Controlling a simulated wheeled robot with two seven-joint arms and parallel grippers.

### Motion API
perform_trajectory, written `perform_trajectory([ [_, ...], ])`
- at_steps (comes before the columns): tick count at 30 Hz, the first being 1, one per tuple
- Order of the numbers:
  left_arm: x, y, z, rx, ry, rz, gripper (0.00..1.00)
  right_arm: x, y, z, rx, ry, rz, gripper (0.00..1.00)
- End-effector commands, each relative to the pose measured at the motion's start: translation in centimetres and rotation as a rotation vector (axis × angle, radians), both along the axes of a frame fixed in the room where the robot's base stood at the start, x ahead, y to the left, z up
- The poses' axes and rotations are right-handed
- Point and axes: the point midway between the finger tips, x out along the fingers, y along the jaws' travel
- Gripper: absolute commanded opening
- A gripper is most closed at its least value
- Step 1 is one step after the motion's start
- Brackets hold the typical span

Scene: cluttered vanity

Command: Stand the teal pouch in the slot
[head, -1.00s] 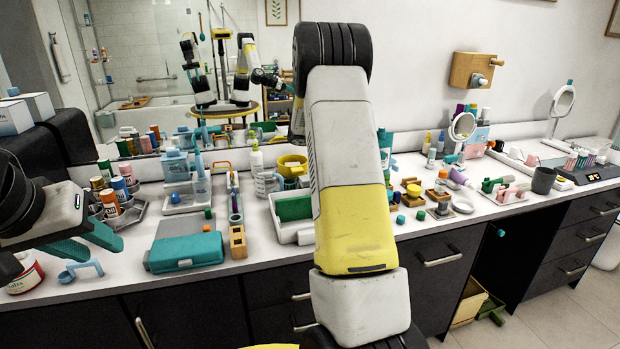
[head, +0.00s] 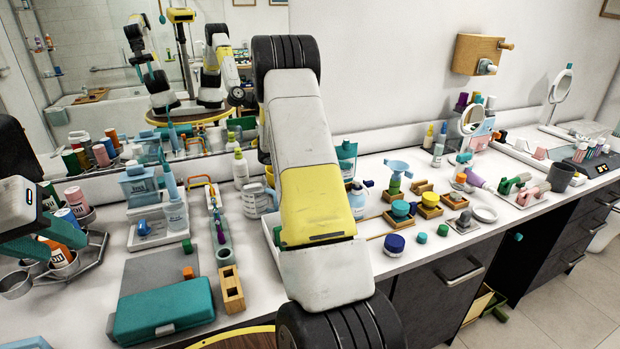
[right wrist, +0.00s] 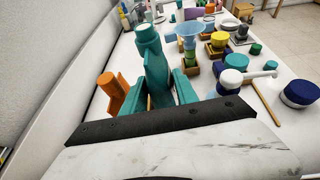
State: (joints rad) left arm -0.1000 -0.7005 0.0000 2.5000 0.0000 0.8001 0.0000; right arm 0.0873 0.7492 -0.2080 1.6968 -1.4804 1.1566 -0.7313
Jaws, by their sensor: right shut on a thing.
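The teal pouch (right wrist: 153,62), with a white cap, is between the teal fingers of my right gripper (right wrist: 158,88) in the right wrist view. The gripper is shut on it. In the head view my right arm hides this gripper and most of what it holds. A teal piece (head: 347,153) shows just right of the arm; I cannot tell if it is the pouch. A white tray (head: 268,238) is mostly hidden behind the arm, and I cannot make out the slot. My left gripper (head: 40,238) is at the left edge, cut off by the frame, near metal cup holders.
A teal case (head: 165,311) and a wooden block (head: 231,290) lie at the front left. A blue funnel (head: 397,168), a dark blue jar (head: 394,245) and several small jars stand right of the arm.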

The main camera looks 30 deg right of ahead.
Motion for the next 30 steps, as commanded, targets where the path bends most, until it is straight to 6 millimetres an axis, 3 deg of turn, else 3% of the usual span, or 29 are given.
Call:
perform_trajectory([
  [3,0.0,0.0,0.0,0.000,0.000,0.000,0.36,-0.1,0.0,-2.0,0.001,0.003,-0.001,0.30],
  [8,0.0,0.0,0.0,0.000,0.000,0.000,0.36,0.0,0.0,-3.2,-0.001,0.000,0.000,0.30],
  [15,0.0,0.0,0.0,0.000,0.000,0.000,0.36,0.0,-0.1,-6.3,0.000,0.002,-0.001,0.30],
  [26,0.0,0.0,0.0,0.000,0.000,0.000,0.36,0.0,0.0,-6.8,-0.001,-0.001,0.000,0.30],
  [30,0.0,0.0,0.0,0.000,0.000,0.000,0.36,0.0,0.0,-6.9,0.000,-0.001,0.000,0.57],
])
